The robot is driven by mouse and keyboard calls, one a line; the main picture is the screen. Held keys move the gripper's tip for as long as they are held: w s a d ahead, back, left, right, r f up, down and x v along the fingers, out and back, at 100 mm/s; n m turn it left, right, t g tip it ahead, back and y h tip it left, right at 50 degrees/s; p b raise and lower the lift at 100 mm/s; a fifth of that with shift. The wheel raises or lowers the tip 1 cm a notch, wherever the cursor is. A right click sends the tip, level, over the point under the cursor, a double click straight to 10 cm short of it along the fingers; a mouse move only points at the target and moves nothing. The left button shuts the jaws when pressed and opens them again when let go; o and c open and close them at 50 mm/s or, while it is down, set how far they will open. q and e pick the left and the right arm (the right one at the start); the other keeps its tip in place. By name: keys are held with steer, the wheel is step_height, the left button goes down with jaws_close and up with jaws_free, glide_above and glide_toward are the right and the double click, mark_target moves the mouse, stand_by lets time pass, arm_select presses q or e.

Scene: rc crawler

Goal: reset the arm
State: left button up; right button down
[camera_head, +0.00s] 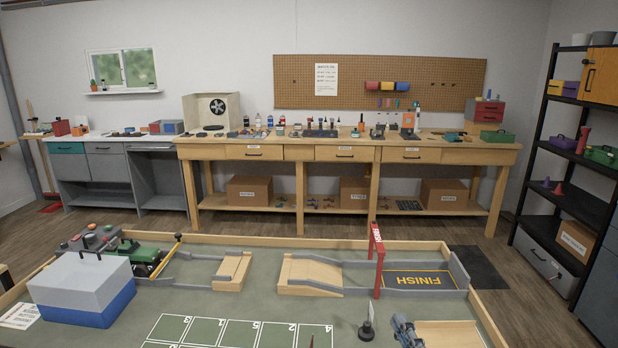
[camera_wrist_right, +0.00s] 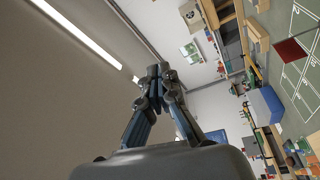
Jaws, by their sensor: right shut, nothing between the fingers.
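My right gripper (camera_head: 405,328) shows at the bottom right of the head view, over the course near the red gate. In the right wrist view its two fingers (camera_wrist_right: 160,76) meet at the tips, shut with nothing between them, held up against the wall and ceiling. My left gripper is not in the head view.
The low-walled course (camera_head: 229,307) fills the front, with wooden ramps (camera_head: 312,272), a red gate (camera_head: 376,258) and a FINISH pad (camera_head: 425,280). A grey-and-blue box (camera_head: 85,290) stands at its left, by a green crawler (camera_head: 135,254). A workbench (camera_head: 350,146) and shelf (camera_head: 560,205) stand behind.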

steer(key=s+d+f+m+g+h, duration=0.3)
steer(key=s+f+m+g, duration=0.15)
steer(key=f, duration=0.35)
steer(key=s+d+f+m+g+h, duration=0.2)
steer(key=s+d+f+m+g, duration=0.1)
steer(key=s+f+m, duration=0.3)
steer(key=s+a+f+m+g+y, duration=0.1)
steer(key=s+f+m+g, duration=0.3)
steer(key=s, duration=0.4)
steer(key=s+a+f+m+g, duration=0.1)
steer(key=s+f+g, duration=0.45)
steer(key=s, duration=0.25)
steer(key=s+f+b+x, duration=0.1)
steer(key=s+x, duration=0.2)
steer(key=x, duration=1.1)
steer(key=s+b+x, duration=0.2)
steer(key=s+x, duration=0.1)
steer(key=x, duration=1)
steer(key=s+d+f+g+b, duration=0.1)
steer(key=s+d+f, duration=0.2)
steer(key=s+f, duration=1.4)
step_height(320, 180, down, 3)
steer(key=shift+s+d+r+b, duration=0.1)
steer(key=shift+s+d+b, duration=0.05)
steer(key=shift+d+b, duration=0.15)
